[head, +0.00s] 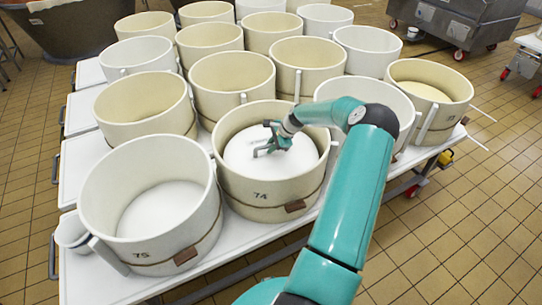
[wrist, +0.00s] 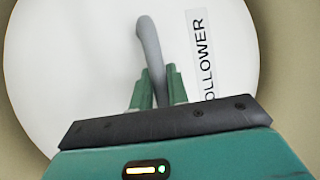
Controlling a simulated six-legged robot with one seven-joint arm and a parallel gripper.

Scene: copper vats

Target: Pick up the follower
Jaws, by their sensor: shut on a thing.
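The follower (head: 243,157) is a white round disc inside the cream vat marked 74 (head: 262,196), below its rim. In the wrist view the follower (wrist: 75,65) fills most of the picture, with a curved grey handle (wrist: 148,45) and a label reading "OLLOWER", its first letter hidden. My gripper (head: 270,146) reaches down into the vat from the right. In the wrist view the green fingers of my gripper (wrist: 160,88) are shut on the handle. I cannot tell whether the disc is raised off what lies under it.
An empty vat marked 75 (head: 160,195) stands at the front left, close beside vat 74. Several more cream and white vats crowd the white table (head: 255,245) behind. A small white jug (head: 72,232) is at the left edge. Tiled floor (head: 440,240) is open at right.

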